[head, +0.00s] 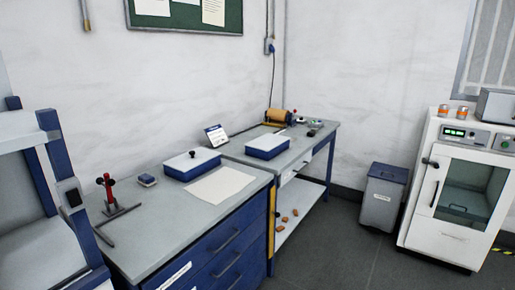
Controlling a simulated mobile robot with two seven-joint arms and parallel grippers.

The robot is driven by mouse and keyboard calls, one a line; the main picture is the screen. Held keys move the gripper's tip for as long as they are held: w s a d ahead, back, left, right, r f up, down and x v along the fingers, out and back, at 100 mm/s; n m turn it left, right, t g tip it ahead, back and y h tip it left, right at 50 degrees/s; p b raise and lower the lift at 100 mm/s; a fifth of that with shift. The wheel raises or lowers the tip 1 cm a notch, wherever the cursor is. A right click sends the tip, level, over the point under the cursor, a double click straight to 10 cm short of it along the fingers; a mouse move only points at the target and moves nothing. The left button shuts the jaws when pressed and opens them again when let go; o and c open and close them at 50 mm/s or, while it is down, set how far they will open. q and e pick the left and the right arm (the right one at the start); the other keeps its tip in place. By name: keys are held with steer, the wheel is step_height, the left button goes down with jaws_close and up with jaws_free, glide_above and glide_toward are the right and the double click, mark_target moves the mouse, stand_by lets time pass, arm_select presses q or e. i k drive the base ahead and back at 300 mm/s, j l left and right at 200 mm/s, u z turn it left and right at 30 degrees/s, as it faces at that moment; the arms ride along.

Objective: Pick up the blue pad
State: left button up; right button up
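A small blue block with a pale top (147,180), which may be the blue pad, lies on the grey bench top (160,222). It sits between a red and black upright tool and a blue tray with a white lid. Nothing touches it. Neither of my grippers shows in the head view.
The blue lidded tray (192,165), a pale sheet (220,186) and the red tool (108,190) with its dark bar stand around it. A second blue tray (267,147) and a copper roll (282,118) are farther back. A blue-and-grey frame (62,170) rises at left.

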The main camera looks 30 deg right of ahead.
mark_target(146, 179)
steer(key=u, duration=0.75)
steer(key=i+l+u, duration=0.1)
steer(key=l+u, duration=1.1)
steer(key=l, duration=1.25)
steer(key=k, duration=0.05)
